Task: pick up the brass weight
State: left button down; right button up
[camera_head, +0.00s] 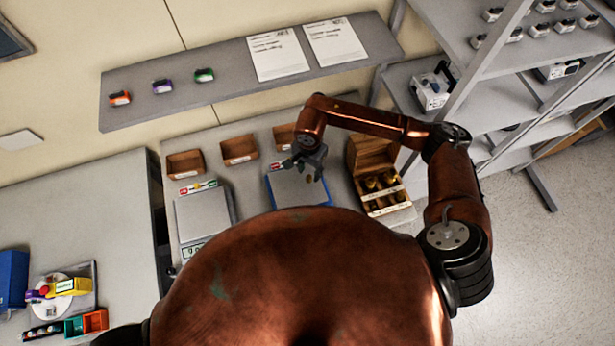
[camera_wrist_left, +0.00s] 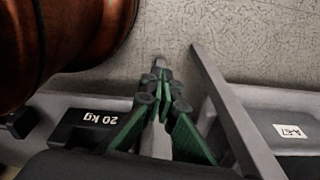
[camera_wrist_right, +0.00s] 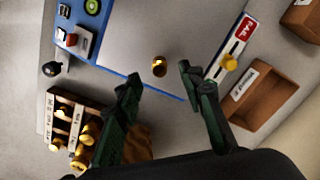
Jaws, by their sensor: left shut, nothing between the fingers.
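A small brass weight (camera_wrist_right: 159,67) stands on the pale plate of the blue-edged scale (camera_wrist_right: 95,45) in the right wrist view. My right gripper (camera_wrist_right: 160,76) is open above the scale, its fingertips apart on either side of the weight in that picture; nothing is visibly gripped. In the head view this gripper (camera_head: 305,160) hangs over the blue-edged scale (camera_head: 290,190). Several more brass weights (camera_head: 372,183) stand in an open wooden box (camera_head: 372,152) to its right. My left gripper (camera_wrist_left: 160,65) is shut and empty in the left wrist view, and out of sight in the head view.
Wooden trays (camera_head: 185,164) line the back of the bench, and a second scale (camera_head: 203,214) stands to the left. A shelf (camera_head: 225,90) hangs above. A metal rack (camera_head: 500,60) stands right. A weight marked 20 kg (camera_wrist_left: 95,120) lies near my left gripper.

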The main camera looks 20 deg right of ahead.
aim_at(309, 178)
jog(key=shift+f, duration=1.45)
jog(key=shift+c, duration=0.3)
grip_shut()
